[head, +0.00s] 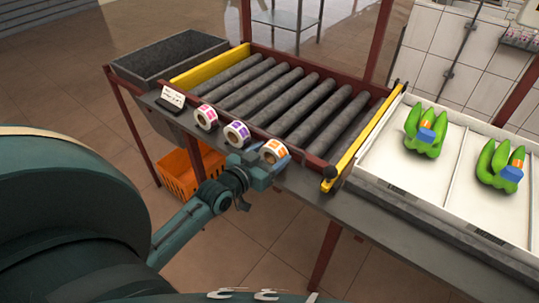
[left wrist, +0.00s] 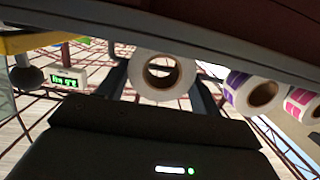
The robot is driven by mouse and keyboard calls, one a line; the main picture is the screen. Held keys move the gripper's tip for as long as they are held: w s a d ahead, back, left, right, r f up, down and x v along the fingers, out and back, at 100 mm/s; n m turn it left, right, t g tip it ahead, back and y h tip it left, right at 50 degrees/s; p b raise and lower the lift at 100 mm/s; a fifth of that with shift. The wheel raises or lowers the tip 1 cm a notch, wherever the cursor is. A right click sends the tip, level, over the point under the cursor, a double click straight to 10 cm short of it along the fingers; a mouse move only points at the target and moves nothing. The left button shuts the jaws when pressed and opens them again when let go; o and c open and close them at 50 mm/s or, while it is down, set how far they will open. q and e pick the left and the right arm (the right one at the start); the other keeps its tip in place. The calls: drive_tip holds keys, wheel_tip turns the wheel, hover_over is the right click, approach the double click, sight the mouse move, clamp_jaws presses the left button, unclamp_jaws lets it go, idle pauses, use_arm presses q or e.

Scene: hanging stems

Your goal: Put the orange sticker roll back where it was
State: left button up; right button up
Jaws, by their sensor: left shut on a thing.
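The orange sticker roll (head: 270,150) is at the right end of a row of rolls along the front edge of the roller conveyor. My left gripper (head: 266,160) is shut on it, one finger on each side. In the left wrist view the orange roll (left wrist: 160,95) shows its white side and round core between the fingers (left wrist: 162,82). The conveyor edge is just above it there. I cannot tell whether the roll touches the ledge. A purple roll (head: 237,130) and a pink roll (head: 206,114) stand to its left. My right gripper is not in view.
The roller conveyor (head: 290,97) has yellow side rails. A small white sign (head: 173,97) stands left of the rolls. A white tray (head: 455,148) with green banana bunches (head: 425,133) is at right. An orange crate (head: 178,173) is below; a grey bin (head: 170,58) is at back left.

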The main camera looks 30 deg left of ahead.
use_arm(q)
drive_tip(key=o, duration=1.1)
drive_tip(key=s+r, duration=0.2)
drive_tip(key=s, duration=1)
drive_tip(key=s+d+f+m+g+h, duration=0.1)
drive_tip(key=s+d+f+g, duration=0.1)
drive_tip(key=d+f, duration=0.4)
drive_tip(key=s+d+f+m+g+h, duration=0.1)
drive_tip(key=s+d+f+g, duration=0.2)
drive_tip(key=d, duration=0.7)
wheel_tip(320, 180, down, 4)
drive_tip(key=shift+s+r+g, duration=0.15)
drive_tip(key=shift+s+g, duration=0.15)
drive_tip(key=shift+s, duration=0.7)
